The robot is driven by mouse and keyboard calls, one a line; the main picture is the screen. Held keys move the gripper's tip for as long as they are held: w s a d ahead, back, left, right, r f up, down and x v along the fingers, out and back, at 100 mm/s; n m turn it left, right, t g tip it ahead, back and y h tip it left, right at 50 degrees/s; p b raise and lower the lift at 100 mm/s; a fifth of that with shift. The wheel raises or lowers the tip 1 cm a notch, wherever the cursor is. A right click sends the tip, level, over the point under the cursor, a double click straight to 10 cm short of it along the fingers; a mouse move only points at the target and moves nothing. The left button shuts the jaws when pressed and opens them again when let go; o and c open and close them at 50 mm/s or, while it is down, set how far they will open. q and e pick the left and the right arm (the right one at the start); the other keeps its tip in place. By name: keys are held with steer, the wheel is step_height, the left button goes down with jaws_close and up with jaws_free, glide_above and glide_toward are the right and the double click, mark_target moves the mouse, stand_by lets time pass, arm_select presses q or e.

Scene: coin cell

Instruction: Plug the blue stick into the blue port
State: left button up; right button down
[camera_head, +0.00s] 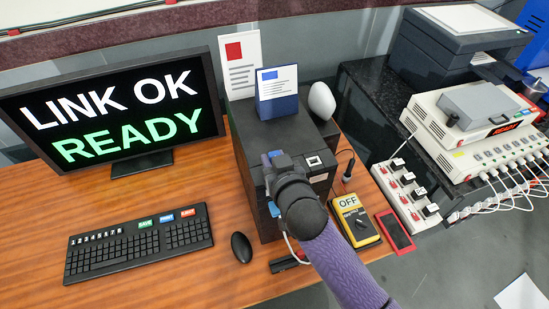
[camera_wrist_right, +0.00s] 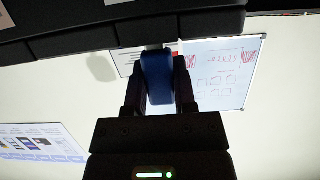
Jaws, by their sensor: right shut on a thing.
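The blue stick (camera_wrist_right: 157,78) is between the fingers of my right gripper (camera_wrist_right: 158,85) in the wrist view, and the gripper is shut on it. The stick's far end meets the edge of a dark body at the top of that view. I cannot tell whether its tip is inside a port. In the head view my right gripper (camera_head: 280,170) is at the front of the dark computer case (camera_head: 249,150) and covers part of it. A small blue patch (camera_head: 273,208) shows beside my wrist; I cannot tell whether it is the blue port. My left gripper is not in view.
A monitor (camera_head: 115,110) reads "LINK OK READY". A keyboard (camera_head: 140,243) and mouse (camera_head: 241,247) lie on the wooden desk at left. A yellow meter (camera_head: 355,220) marked "OFF" and a red device (camera_head: 395,231) lie right of my arm.

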arm_select(q)
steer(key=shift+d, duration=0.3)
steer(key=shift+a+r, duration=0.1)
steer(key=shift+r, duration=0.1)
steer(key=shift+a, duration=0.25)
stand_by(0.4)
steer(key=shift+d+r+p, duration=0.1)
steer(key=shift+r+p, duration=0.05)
steer(key=shift+p, duration=0.2)
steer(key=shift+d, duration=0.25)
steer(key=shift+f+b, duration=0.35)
arm_select(e)
steer(key=shift+f, duration=0.4)
steer(key=shift+c, duration=1.7)
jaws_free()
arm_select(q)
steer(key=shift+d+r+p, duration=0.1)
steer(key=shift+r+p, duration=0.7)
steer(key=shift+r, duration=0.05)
arm_select(e)
steer(key=v, duration=1)
